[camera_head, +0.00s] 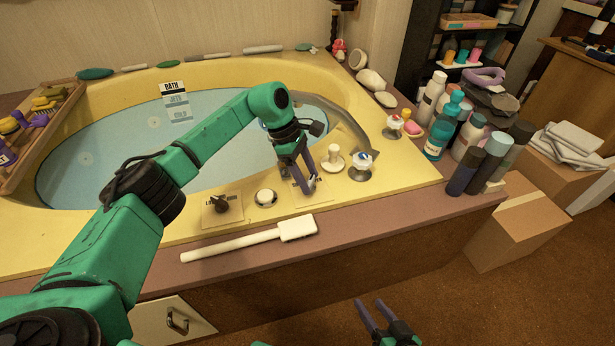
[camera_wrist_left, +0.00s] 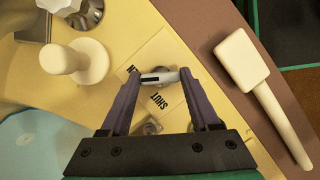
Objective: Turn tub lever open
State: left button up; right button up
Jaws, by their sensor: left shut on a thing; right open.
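The tub lever (camera_wrist_left: 158,77) is a small light-grey handle in the left wrist view, lying between my left fingertips. Its label plate (camera_wrist_left: 172,102) reads "SHUT" on one part, with another word mostly hidden by a finger. My left gripper (camera_head: 309,182) reaches down over the yellow tub's (camera_head: 235,227) front rim and is shut on the lever. In the head view my fingers hide most of the lever and its plate. My right gripper (camera_head: 378,314) is open and empty at the bottom, low in front of the tub.
A dark knob (camera_head: 221,204) and a white button (camera_head: 265,197) sit left of the lever. A white knob (camera_head: 333,157) and a tap handle (camera_head: 362,163) are close on the right. A white brush (camera_head: 250,240) lies on the ledge in front. Bottles (camera_head: 440,130) crowd the right corner.

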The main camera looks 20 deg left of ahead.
pick_arm(q)
jog(key=shift+w+m+g, duration=0.1)
jog(key=shift+m+g, duration=0.2)
jog(key=shift+m, duration=0.5)
pick_arm(e)
jog(key=shift+s+a+f, duration=0.1)
jog(key=shift+a, duration=0.25)
pick_arm(q)
jog(key=o, duration=1.4)
jog(key=shift+c, duration=0.2)
jog(key=p+v, duration=0.3)
jog(key=v, duration=1.1)
jog(key=shift+r+p, duration=0.3)
jog(key=shift+r, duration=0.05)
pick_arm(e)
jog(key=s+d+r+g+h, duration=0.1)
jog(key=d+r+g+h, duration=0.2)
jog(key=d, duration=0.4)
jog(key=shift+s+d+r+n+g, duration=0.2)
jog(key=shift+s+n+g, duration=0.1)
jog(key=shift+g, duration=0.5)
